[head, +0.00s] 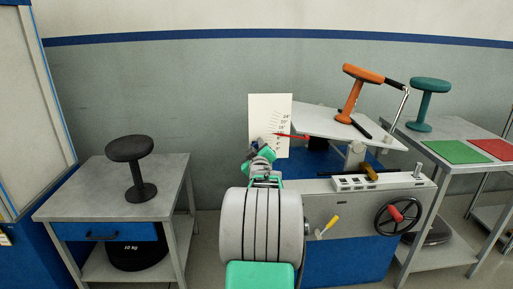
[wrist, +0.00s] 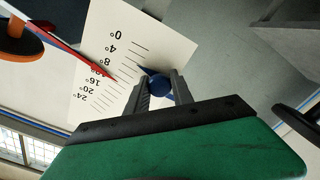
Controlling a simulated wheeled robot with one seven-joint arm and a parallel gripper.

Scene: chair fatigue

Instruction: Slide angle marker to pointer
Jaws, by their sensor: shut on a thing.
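The angle scale, a white board (head: 282,105) with degree ticks, stands upright behind the machine. It also fills the upper left of the wrist view (wrist: 100,30). The red pointer (head: 293,136) reaches across the board from the right; its tip shows in the wrist view (wrist: 100,71) over the middle ticks. The blue angle marker (wrist: 157,84) has a round knob and a dark tip toward the scale's edge. My gripper (wrist: 160,92) is shut on the knob. The marker's tip is apart from the pointer's tip, nearer the low-degree end. In the head view, my wrist mostly hides the marker.
A tilted white plate (head: 330,122) carries an orange stool (head: 355,90) right of the board. A handwheel (head: 398,215) and yellow-handled lever (head: 329,225) are on the machine's front. A table (head: 72,203) with a black stool (head: 131,152) stands left. A teal stool (head: 431,86) stands right.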

